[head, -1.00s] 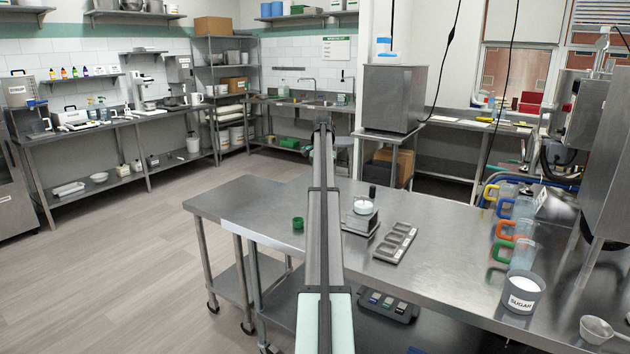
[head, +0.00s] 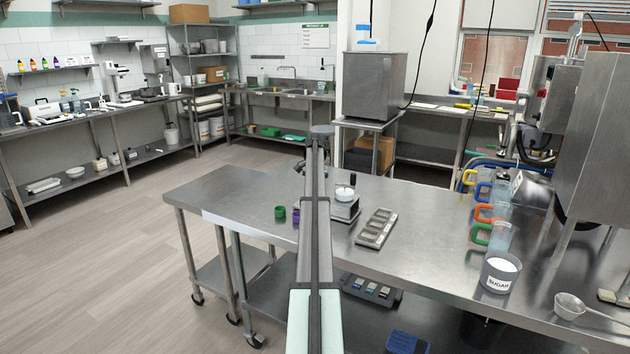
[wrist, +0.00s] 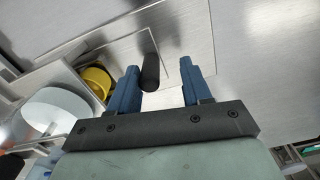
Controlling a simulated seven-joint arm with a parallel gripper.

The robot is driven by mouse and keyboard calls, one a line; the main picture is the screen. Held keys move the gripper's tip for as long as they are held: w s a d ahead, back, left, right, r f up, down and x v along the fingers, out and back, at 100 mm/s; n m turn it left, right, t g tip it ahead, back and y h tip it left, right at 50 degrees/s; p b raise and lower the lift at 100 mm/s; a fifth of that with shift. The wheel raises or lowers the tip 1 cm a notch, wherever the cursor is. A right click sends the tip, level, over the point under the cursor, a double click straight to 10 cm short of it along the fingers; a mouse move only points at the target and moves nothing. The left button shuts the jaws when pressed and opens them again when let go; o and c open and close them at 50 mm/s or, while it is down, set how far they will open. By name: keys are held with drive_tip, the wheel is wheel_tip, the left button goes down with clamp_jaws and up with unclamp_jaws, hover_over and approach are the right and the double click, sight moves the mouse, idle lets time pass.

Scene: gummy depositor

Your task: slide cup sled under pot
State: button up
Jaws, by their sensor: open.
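In the wrist view my gripper (wrist: 155,92) is open, its two blue fingers apart. A black upright post or handle (wrist: 150,72) shows between them, above a flat grey metal plate; I cannot tell whether the fingers touch it. Left of the fingers is a yellow round part (wrist: 96,82) in a metal-sided opening, and a large round pale disc (wrist: 60,112). In the head view my arm hides the gripper. A small black cylinder (head: 352,179) stands behind a metal block (head: 344,210) bearing a white round dish. I cannot tell which parts are the sled and the pot.
A compartmented metal tray (head: 376,228) lies right of the block. Green (head: 280,213) and purple (head: 296,215) cups stand left of my arm. A sugar tub (head: 499,274), colour-handled jugs (head: 483,213) and a steel machine (head: 600,130) occupy the table's right side. The front middle is clear.

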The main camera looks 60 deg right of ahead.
drive_tip(key=f, duration=0.2)
drive_tip(key=shift+w+f, duration=0.2)
drive_tip(key=shift+f, duration=0.1)
drive_tip(key=w, duration=0.4)
drive_tip(key=shift+w+d+r, duration=0.1)
wheel_tip(320, 180, up, 14)
drive_tip(key=w+a+f+m+h, duration=0.1)
drive_tip(key=w+a+f, duration=0.2)
drive_tip(key=w+a, duration=0.1)
drive_tip(key=w+a+f+m+g+h, duration=0.1)
drive_tip(key=w+a+f+h, duration=0.1)
drive_tip(key=w+a+f, duration=0.2)
drive_tip(key=w+a+f+m+h, duration=0.1)
drive_tip(key=w+a+f, duration=0.2)
drive_tip(key=w+a, duration=0.3)
drive_tip(key=shift+w+a+f+g, duration=0.15)
drive_tip(key=shift+a+f+g, duration=0.1)
drive_tip(key=shift+g, duration=0.15)
drive_tip(key=shift+w+a+f, duration=0.15)
drive_tip(key=shift+w+a, duration=0.6)
drive_tip(key=shift+w, duration=0.05)
